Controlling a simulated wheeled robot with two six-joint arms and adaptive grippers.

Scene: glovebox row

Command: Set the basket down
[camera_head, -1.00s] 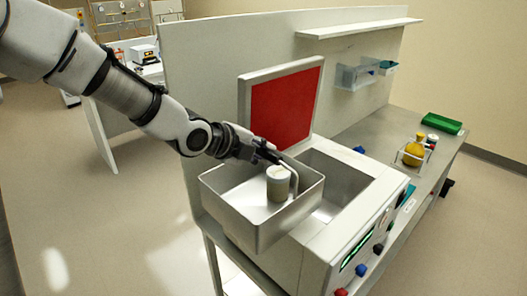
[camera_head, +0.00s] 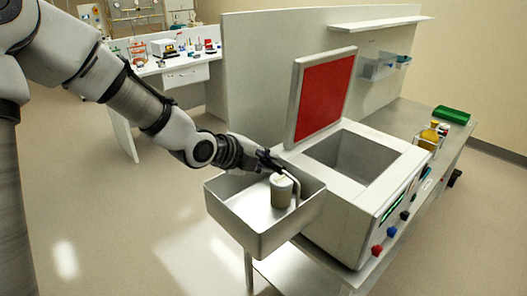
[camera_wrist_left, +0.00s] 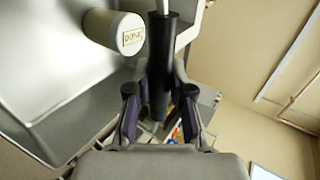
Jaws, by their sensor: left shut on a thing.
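The basket (camera_head: 250,232) is an open metal bin with a thin bent handle (camera_head: 296,186). My left gripper (camera_head: 274,165) is shut on its handle, whose dark grip (camera_wrist_left: 160,65) shows between the fingers in the left wrist view. The basket hangs roughly level at the left side of the open bath, clear of the bath's opening. A pale cylindrical jar (camera_head: 281,192) stands upright inside it; its labelled end (camera_wrist_left: 130,35) shows in the left wrist view. Whether the basket touches anything below is unclear. My right gripper is not in view.
The white bath (camera_head: 345,215) has an empty-looking well (camera_head: 350,158) and a raised red-faced lid (camera_head: 325,95). The floor at left is clear; another bench (camera_head: 185,75) stands behind.

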